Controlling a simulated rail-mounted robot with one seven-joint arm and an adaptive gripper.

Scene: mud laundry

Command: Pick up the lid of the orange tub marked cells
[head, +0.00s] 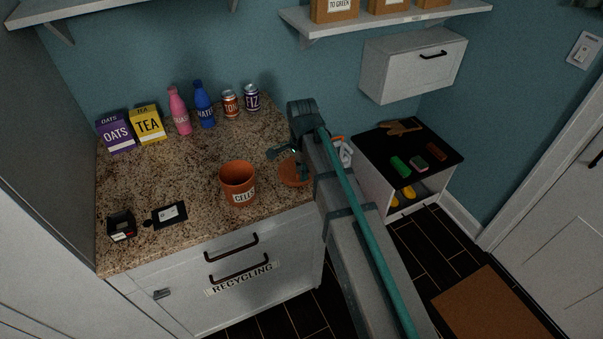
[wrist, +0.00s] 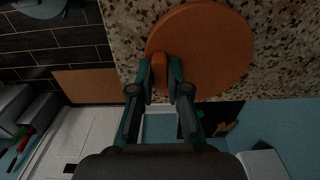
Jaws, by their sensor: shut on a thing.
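The orange tub (head: 238,190) marked cells stands upright on the speckled counter in the head view, with its top open. Its round orange lid (head: 288,179) is apart from it, just to the right. The lid also shows in the wrist view (wrist: 212,50) as a flat disc with a raised knob (wrist: 159,68). My gripper (head: 303,167) is over the lid, with its fingers (wrist: 160,75) shut on the knob. I cannot tell whether the lid touches the counter or is slightly above it.
A black box (head: 121,227) and a black card (head: 170,214) lie left of the tub. Oats (head: 117,136), tea (head: 148,126), bottles (head: 204,106) and cans (head: 230,104) stand along the back. The counter's middle is clear. A low black-topped cabinet (head: 430,147) stands right.

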